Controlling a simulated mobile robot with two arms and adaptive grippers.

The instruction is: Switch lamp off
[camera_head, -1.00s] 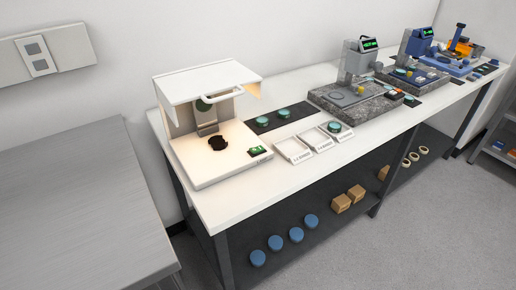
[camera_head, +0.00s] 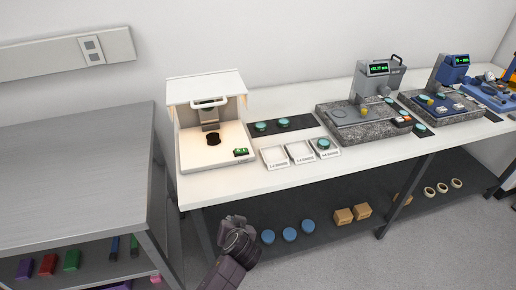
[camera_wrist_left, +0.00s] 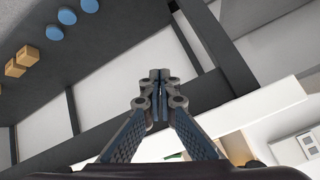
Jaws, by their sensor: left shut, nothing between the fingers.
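The lamp unit (camera_head: 184,140) is a white open-fronted housing on the long white bench in the head view. Its inside glows warm, and a dark round patch (camera_head: 213,139) lies on its lit base. A small green switch panel (camera_head: 241,152) sits at its front right corner. My left gripper (camera_wrist_left: 159,75) is shut and empty in the left wrist view, with the bench edge and lower shelf beyond it. In the head view my left arm (camera_head: 236,246) is low in front of the bench, below the lamp unit and apart from it. My right gripper is not in view.
White trays (camera_head: 299,152) and teal discs on a dark mat (camera_head: 290,123) stand right of the lamp unit. Gauge stands on granite bases (camera_head: 361,129) are further right. A grey table (camera_head: 75,165) stands at left. Blue round items and boxes are on the lower shelf (camera_head: 330,190).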

